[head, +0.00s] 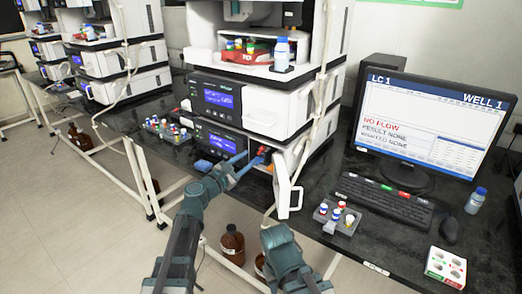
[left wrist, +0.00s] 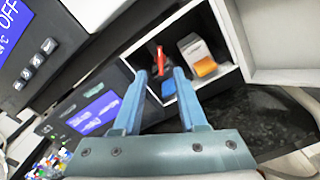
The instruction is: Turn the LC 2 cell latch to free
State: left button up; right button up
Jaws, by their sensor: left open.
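A column compartment (left wrist: 238,77) in the lower part of the instrument stack stands open. Inside it a small red lever (left wrist: 158,58), which looks like the cell latch, sticks out; it also shows as a red spot in the head view (head: 262,150). A white and orange block (left wrist: 196,56) sits right of it, and a blue part (left wrist: 168,88) below it. My left gripper (left wrist: 161,73) is open at the compartment's mouth, with the red lever seen between its fingertips, apparently apart from them. I cannot read an LC 2 label. My right gripper (head: 308,280) is low at the front, its jaws unclear.
The white door (head: 285,190) hangs open right of my left gripper. A vial rack (head: 338,217) and keyboard (head: 384,201) lie farther right. The monitor (head: 425,120) reads LC 1, WELL 1, NO FLOW. Another vial rack (head: 167,130) stands left. Brown bottles (head: 232,243) stand on the floor.

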aim_at(260, 150)
pick_arm(q)
jog(key=x, duration=0.8)
jog(key=shift+w+d, duration=0.2)
jog(key=shift+w, duration=0.05)
grip_shut()
